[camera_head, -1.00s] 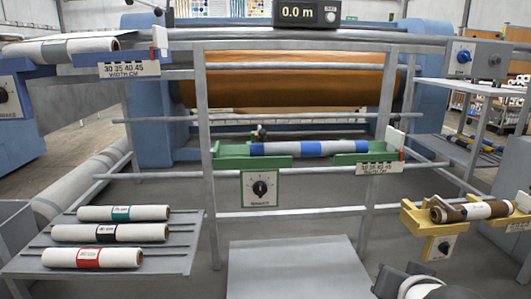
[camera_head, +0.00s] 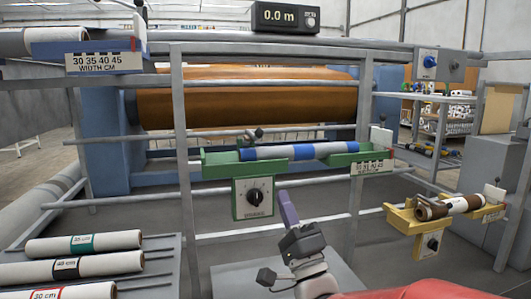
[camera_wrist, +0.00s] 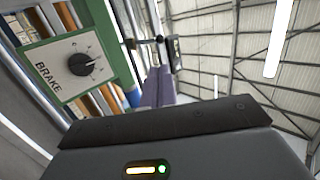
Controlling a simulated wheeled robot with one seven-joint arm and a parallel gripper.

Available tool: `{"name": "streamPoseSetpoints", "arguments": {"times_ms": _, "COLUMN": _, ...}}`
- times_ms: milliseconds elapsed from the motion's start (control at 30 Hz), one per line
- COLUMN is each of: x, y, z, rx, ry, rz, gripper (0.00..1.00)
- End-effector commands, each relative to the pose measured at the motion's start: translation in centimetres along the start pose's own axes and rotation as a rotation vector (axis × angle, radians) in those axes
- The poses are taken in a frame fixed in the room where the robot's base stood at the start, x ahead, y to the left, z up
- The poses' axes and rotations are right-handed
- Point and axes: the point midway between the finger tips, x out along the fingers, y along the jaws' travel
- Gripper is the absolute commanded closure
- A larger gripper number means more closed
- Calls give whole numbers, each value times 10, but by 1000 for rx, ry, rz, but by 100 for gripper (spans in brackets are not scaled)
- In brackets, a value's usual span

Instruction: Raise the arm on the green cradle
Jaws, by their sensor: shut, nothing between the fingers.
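The green cradle (camera_head: 221,166) sits on the rails of the frame at mid-picture. A pale roll with blue bands (camera_head: 273,153) lies across it. A small grey arm with a dark knob (camera_head: 254,134) shows behind the roll's left part; it seems to show in the wrist view too (camera_wrist: 153,42), beyond my fingers. Its exact angle is unclear. The green brake panel (camera_head: 240,205) with a black dial hangs below. My gripper (camera_head: 287,205), with purple fingers, is shut and empty, in front of and below the cradle. In the wrist view the fingers (camera_wrist: 157,88) point toward the arm's side.
A yellow cradle (camera_head: 405,220) with a brown roll stands at right. A rack with several white rolls (camera_head: 85,241) is at lower left. Metal rails and uprights (camera_head: 181,120) cross in front of the big orange roller (camera_head: 250,100). A grey platform (camera_head: 232,280) lies below my gripper.

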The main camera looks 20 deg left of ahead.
Motion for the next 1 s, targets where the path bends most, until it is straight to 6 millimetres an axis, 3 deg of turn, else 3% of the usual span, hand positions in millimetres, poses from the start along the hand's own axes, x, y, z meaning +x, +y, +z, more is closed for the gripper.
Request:
{"name": "streamPoseSetpoints", "arguments": {"times_ms": 600, "x": 116, "y": -2, "z": -1, "rx": -4, "ry": 1, "rz": 0, "gripper": 100}}
{"name": "streamPoseSetpoints", "arguments": {"times_ms": 800, "x": 133, "y": -1, "z": 0, "rx": -5, "ry": 1, "rz": 2, "gripper": 100}}
{"name": "streamPoseSetpoints", "arguments": {"times_ms": 1000, "x": 135, "y": -1, "z": -1, "rx": -5, "ry": 1, "rz": 2, "gripper": 100}}
